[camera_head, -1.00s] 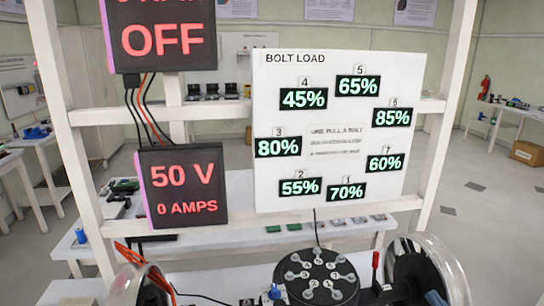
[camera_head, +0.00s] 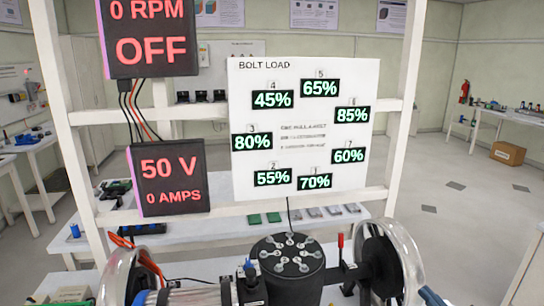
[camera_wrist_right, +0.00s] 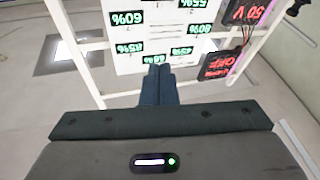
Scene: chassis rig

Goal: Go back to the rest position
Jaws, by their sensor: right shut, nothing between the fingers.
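My right gripper (camera_wrist_right: 159,72) is shut and empty in the right wrist view. Its dark blue fingers lie together and point towards the display panel, seen upside down there. In the head view only a small dark blue part of my right gripper (camera_head: 431,296) shows at the bottom edge, right of the rig. My left gripper is not in view.
A round black hub (camera_head: 288,272) with several numbered bolts stands on the bench, between clear round guards. Behind it, a white frame (camera_head: 407,95) carries the BOLT LOAD panel (camera_head: 305,145) and two red-lettered displays. Open floor (camera_head: 470,235) lies to the right.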

